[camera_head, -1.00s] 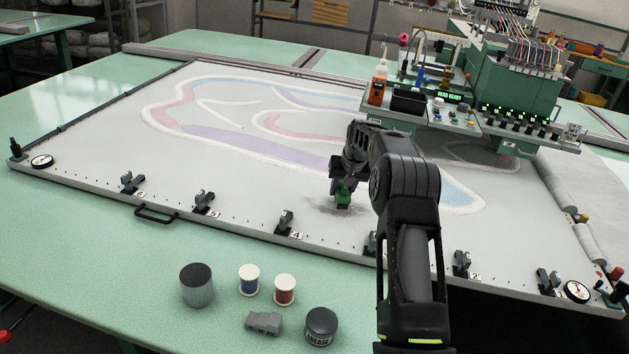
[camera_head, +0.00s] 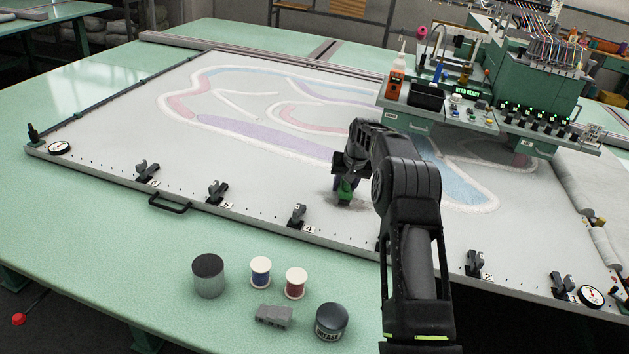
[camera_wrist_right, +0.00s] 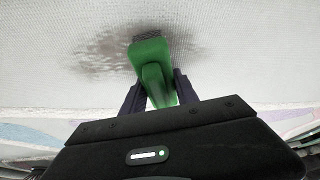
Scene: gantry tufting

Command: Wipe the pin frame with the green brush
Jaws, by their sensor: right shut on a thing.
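The pin frame (camera_head: 120,167) is a wide flat frame holding pale cloth with a looping pattern in red, purple and blue. My right gripper (camera_head: 345,185) is over the cloth in the head view and is shut on the green brush (camera_head: 345,192). In the right wrist view the green brush (camera_wrist_right: 152,62) sits between the two dark fingers of the gripper (camera_wrist_right: 160,92), its dark bristles at the cloth. A grey-brown smudge (camera_wrist_right: 100,48) lies on the cloth around the brush head. My left gripper is not in view.
Clamps such as this one (camera_head: 217,192) line the frame's near edge. A grey can (camera_head: 208,277), blue spool (camera_head: 260,276), red spool (camera_head: 296,283), grey block (camera_head: 274,316) and grease jar (camera_head: 331,323) stand in front. The green tufting head (camera_head: 530,85) overhangs the far right.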

